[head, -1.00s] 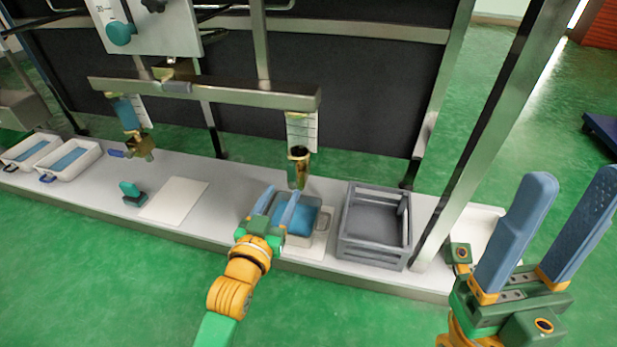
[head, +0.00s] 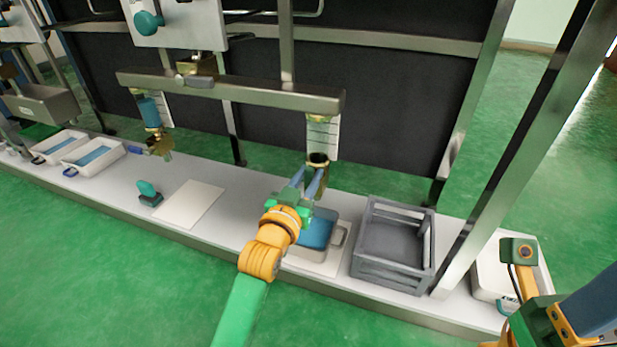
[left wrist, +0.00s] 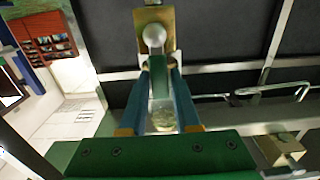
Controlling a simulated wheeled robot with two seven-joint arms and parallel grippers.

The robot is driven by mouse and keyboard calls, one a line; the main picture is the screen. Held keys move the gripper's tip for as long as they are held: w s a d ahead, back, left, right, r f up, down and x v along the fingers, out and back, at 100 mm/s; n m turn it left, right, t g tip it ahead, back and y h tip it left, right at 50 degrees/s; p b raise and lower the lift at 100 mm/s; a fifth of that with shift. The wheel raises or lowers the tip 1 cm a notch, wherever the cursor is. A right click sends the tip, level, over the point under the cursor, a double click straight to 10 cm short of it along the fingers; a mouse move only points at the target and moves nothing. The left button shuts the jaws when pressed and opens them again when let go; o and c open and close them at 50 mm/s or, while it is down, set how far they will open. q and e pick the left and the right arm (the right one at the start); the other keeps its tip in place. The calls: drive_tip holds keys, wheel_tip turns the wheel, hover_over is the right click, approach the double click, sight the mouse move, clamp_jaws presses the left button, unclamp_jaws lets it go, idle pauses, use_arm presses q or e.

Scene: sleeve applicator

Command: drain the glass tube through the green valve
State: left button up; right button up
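A clear glass tube (head: 318,136), with a white marked card behind it, hangs below the right end of the metal bar. Its liquid level cannot be made out. A brass valve body (head: 318,160) is at its foot; brass also shows in the left wrist view (left wrist: 153,16). My left gripper (head: 311,172) reaches up to this valve. In the left wrist view, its blue fingers stand apart on both sides of a green handle (left wrist: 158,74); whether they touch it is unclear. My right gripper (head: 592,312) is largely cut off at the lower right.
A tray with blue contents (head: 317,231) stands under the valve. A grey crate (head: 393,252) is to its right, beside a metal post (head: 500,165). A second tube with blue liquid (head: 150,112) hangs at left. A white sheet (head: 190,204) lies on the bench.

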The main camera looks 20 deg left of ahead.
use_arm(q)
clamp_jaws()
idle(1.1)
